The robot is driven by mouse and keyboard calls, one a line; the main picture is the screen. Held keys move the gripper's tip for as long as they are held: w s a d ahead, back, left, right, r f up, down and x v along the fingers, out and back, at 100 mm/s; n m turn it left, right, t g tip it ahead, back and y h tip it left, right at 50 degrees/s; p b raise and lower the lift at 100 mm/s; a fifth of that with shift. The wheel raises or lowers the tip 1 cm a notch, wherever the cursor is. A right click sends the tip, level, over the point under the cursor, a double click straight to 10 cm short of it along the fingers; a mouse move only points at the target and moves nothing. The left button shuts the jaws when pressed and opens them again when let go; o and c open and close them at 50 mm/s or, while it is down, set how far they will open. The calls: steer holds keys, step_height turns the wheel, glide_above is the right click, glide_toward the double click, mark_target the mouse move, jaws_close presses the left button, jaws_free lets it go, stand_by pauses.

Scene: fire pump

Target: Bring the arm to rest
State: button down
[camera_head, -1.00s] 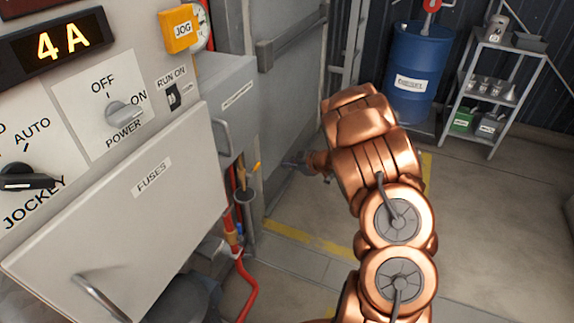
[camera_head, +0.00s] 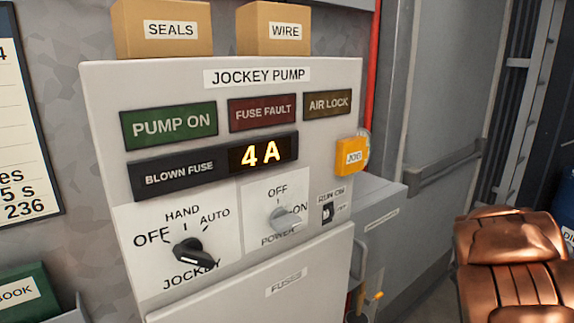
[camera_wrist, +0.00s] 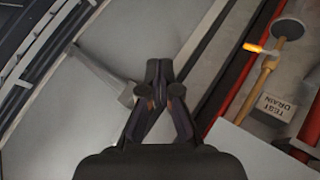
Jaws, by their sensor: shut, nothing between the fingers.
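My gripper (camera_wrist: 160,75) shows in the wrist view with its dark fingertips together and nothing between them. It is over a grey surface, apart from the pipework on the right. In the head view only the copper-coloured links of my arm (camera_head: 512,258) show, at the lower right edge. The gripper itself is out of the head view.

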steer(key=s+a+r+m+g+h, duration=0.1)
steer(key=s+a+r+m+g, duration=0.15)
steer(key=s, duration=0.35)
steer(key=s+a+r+m+g+h, duration=0.1)
steer(key=s+a+r+m, duration=0.15)
steer(key=s, duration=0.35)
steer(key=s+a+g+y, duration=0.3)
steer(key=s+a, duration=0.9)
steer(key=s, duration=0.3)
steer(key=s+a+f+g+y, duration=0.1)
steer(key=s+a+g+y, duration=0.2)
steer(key=s+a, duration=0.9)
steer(key=s+g, duration=0.1)
steer(key=s, duration=0.1)
steer(key=shift+s, duration=0.35)
steer(key=shift+n+g, duration=0.25)
steer(key=shift+n, duration=0.05)
